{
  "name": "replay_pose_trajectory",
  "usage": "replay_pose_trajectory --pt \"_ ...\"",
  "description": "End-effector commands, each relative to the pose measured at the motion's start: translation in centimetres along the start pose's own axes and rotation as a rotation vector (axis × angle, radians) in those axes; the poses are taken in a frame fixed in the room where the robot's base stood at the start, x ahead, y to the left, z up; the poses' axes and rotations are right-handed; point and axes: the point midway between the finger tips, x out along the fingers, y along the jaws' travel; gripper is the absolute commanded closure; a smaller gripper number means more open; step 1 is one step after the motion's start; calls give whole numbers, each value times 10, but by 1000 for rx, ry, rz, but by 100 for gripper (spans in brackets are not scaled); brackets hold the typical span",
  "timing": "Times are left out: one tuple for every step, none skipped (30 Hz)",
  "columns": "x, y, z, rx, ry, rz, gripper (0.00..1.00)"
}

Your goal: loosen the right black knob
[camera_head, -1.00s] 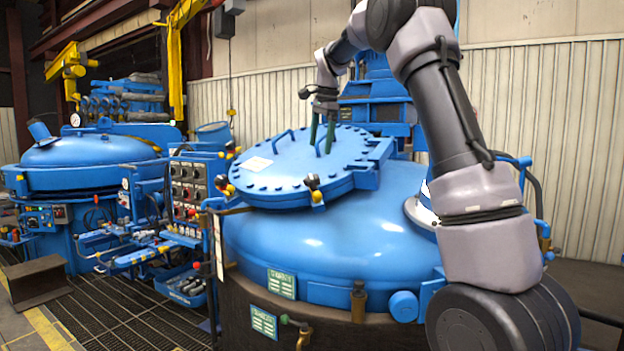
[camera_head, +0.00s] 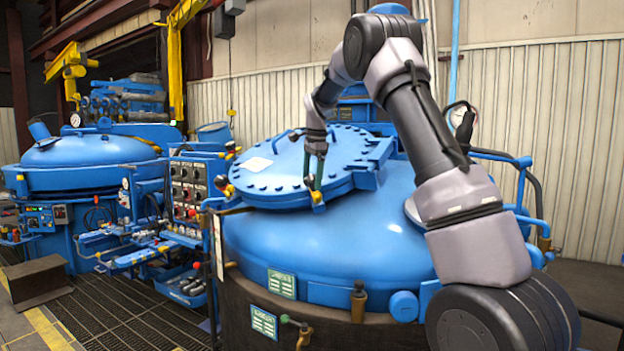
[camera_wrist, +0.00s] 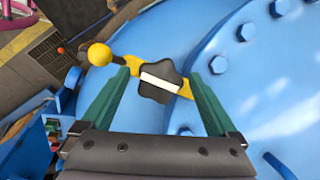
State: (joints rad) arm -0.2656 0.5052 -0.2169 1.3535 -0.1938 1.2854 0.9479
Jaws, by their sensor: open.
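The right black knob (camera_wrist: 153,92) sits on a yellow clamp at the rim of the blue lid, with a white strip across its top. In the wrist view it lies between the two green fingers of my gripper (camera_wrist: 158,75), with gaps on both sides. In the head view my gripper (camera_head: 314,181) points down at the lid's front right edge, and its fingers partly hide the right knob. The gripper is open and holds nothing. I cannot tell how far the fingertips reach down beside the knob.
A yellow ball-ended handle (camera_wrist: 99,54) sticks out beside the knob. The left black knob (camera_head: 221,183) sits on the lid's left edge. The bolted blue lid (camera_head: 262,178) carries raised handles. A control panel (camera_head: 188,190) stands to the left.

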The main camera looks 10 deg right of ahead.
Motion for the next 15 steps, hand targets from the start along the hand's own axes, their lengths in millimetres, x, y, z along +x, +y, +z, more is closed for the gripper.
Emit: replay_pose_trajectory --pt "1 0 0 0 0 0 6" --pt "2 0 0 0 0 0 6" --pt "2 0 0 0 0 0 6" --pt "2 0 0 0 0 0 6" --pt "2 0 0 0 0 0 6" --pt "2 0 0 0 0 0 6" --pt "2 0 0 0 0 0 6" --pt "2 0 0 0 0 0 6" --pt "2 0 0 0 0 0 17" --pt "2 0 0 0 0 0 29" --pt "1 0 0 0 0 0 40" --pt "1 0 0 0 0 0 55" --pt "1 0 0 0 0 0 67" --pt "1 0 0 0 0 0 78" --pt "1 0 0 0 0 0 92"
